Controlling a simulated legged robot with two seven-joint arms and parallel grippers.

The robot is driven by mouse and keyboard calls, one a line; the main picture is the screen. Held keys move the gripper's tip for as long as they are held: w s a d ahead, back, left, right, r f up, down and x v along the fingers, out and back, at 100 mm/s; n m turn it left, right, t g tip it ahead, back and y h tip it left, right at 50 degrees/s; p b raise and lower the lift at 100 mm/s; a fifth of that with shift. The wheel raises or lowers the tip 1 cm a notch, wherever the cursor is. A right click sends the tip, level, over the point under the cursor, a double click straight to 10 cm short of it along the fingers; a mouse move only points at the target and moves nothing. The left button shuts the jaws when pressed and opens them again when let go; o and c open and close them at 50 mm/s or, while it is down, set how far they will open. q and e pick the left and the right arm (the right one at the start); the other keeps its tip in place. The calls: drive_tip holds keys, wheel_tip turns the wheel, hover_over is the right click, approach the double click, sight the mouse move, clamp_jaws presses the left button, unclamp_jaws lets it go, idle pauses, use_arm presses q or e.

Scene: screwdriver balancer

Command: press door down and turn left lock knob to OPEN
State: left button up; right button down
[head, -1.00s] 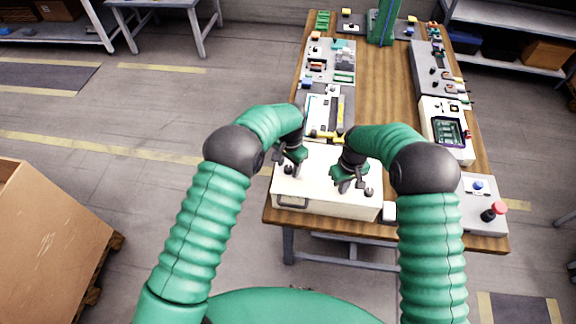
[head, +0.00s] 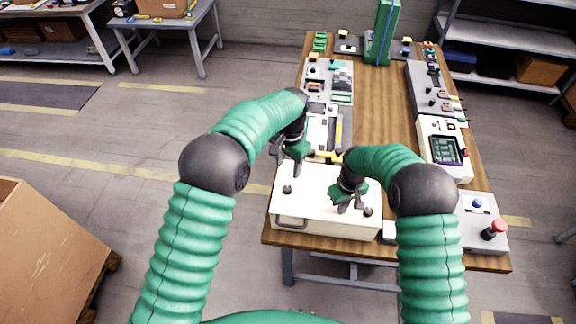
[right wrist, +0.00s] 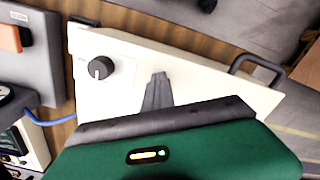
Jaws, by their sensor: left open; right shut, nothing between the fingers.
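The white door (head: 325,212) lies flat as the top of a box at the table's near end, with a dark handle (head: 291,222) on its front left side; door and handle also show in the right wrist view. The dark left lock knob (head: 287,189) is near the door's left edge. The right knob (head: 368,211) also shows in the right wrist view (right wrist: 100,68). My left gripper (head: 291,166) is open, behind and above the left knob, apart from it. My right gripper (head: 342,208) is shut and empty, fingertips at the door surface left of the right knob; contact is unclear.
A panel with a red button (head: 494,228) stands right of the box. A device with a green screen (head: 446,150) is behind it. A yellow-handled item (head: 325,157) lies just behind the box. The wooden table's middle strip (head: 385,110) is clear.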

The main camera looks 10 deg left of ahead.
drive_tip(key=shift+s+r+p, duration=0.2)
drive_tip(key=shift+r+p, duration=0.05)
drive_tip(key=shift+p, duration=0.05)
wheel_tip(320, 180, up, 6)
drive_tip(key=p, duration=0.4)
drive_tip(key=shift+w+r, duration=0.15)
drive_tip(key=shift+r, duration=0.05)
drive_tip(key=shift+f, duration=0.1)
drive_tip(key=shift+w, duration=0.15)
